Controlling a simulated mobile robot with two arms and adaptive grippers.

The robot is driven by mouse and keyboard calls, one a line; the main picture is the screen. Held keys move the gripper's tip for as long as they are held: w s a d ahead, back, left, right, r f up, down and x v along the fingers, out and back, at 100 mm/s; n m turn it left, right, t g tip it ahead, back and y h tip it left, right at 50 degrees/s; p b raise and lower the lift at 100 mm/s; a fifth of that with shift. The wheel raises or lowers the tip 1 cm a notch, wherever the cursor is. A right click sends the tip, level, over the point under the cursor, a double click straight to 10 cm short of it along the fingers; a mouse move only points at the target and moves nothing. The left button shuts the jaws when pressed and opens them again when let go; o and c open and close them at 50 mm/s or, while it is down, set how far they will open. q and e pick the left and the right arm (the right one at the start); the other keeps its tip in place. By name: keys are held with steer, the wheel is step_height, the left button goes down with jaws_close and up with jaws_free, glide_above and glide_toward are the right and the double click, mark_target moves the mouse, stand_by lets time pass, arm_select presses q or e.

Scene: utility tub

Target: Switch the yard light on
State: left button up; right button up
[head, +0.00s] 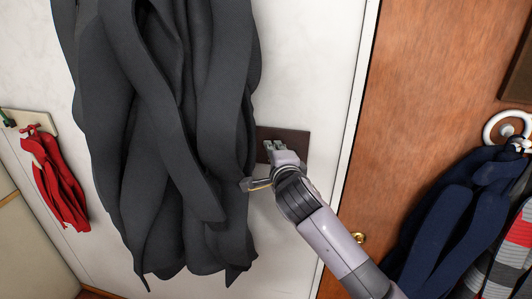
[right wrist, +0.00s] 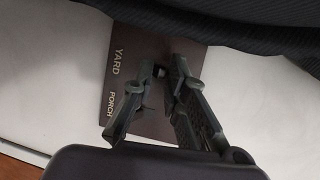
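A dark brown switch plate (head: 296,143) is on the white wall, its left part hidden behind a hanging grey coat. In the right wrist view the plate (right wrist: 140,40) carries the sideways words YARD and PORCH. A small dark switch part (right wrist: 159,70) shows level with the word YARD, between the fingertips. Whether it is on or off cannot be told. My right gripper (head: 262,168) is in front of the plate, close to the coat. In the right wrist view its fingers (right wrist: 166,68) are apart, with a narrow gap. The PORCH switch is largely hidden. My left gripper is not in view.
The large grey coat (head: 175,130) hangs directly left of the gripper and overlaps the plate. A red cloth (head: 60,180) hangs from a hook rail at the far left. A wooden door (head: 420,90) with a brass knob (head: 358,237) is at right, beside dark blue clothing (head: 450,210).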

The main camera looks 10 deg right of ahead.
steer(key=shift+s+f, duration=0.1)
steer(key=shift+f, duration=0.05)
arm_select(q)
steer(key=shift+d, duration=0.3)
arm_select(e)
steer(key=s+r, duration=0.2)
steer(key=s, duration=1)
steer(key=shift+d+r, duration=0.15)
steer(key=shift+d, duration=0.3)
